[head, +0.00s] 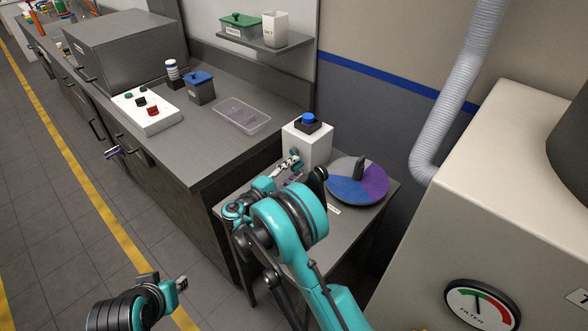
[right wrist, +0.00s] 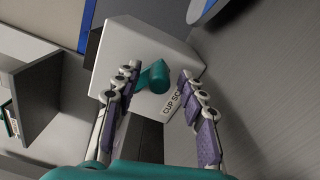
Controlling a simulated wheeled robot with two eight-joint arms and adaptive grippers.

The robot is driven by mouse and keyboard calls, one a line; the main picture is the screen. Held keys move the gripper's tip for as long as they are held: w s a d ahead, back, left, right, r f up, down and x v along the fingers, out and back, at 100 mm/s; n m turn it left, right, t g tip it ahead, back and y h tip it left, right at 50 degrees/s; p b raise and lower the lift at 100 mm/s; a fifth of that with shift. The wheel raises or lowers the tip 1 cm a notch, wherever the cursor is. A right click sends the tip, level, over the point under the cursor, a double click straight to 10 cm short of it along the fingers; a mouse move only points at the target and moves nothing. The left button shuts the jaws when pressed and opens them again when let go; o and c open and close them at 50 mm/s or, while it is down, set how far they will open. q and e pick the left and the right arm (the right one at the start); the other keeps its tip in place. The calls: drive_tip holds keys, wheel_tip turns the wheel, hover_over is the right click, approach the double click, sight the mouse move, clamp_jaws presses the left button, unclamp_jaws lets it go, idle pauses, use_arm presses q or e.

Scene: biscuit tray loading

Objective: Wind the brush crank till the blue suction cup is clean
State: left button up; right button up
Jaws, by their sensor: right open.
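The cup scrubber (head: 318,141) is a white box on the small grey side table. The blue suction cup (head: 308,117) sits in a dark holder on its top; I cannot tell how clean it is. In the right wrist view, the scrubber (right wrist: 122,45) fills the middle, and its teal crank (right wrist: 154,77) sticks out towards me. My right gripper (head: 291,169) is at the box's front face. Its open fingers (right wrist: 158,78) stand either side of the crank, with gaps showing. My left gripper (head: 178,284) is low at the bottom left, away from the table; its fingers are unclear.
A blue and purple disc (head: 357,184) lies right of the scrubber on the side table (head: 330,243). The counter (head: 200,150) holds a clear tray (head: 241,115), a blue-lidded pot (head: 201,88) and a button box (head: 145,114). A large beige machine (head: 440,210) stands at right.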

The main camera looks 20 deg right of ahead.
drive_tip(key=v, duration=1.1)
drive_tip(key=shift+s+a, duration=0.2)
drive_tip(key=shift+a, duration=0.05)
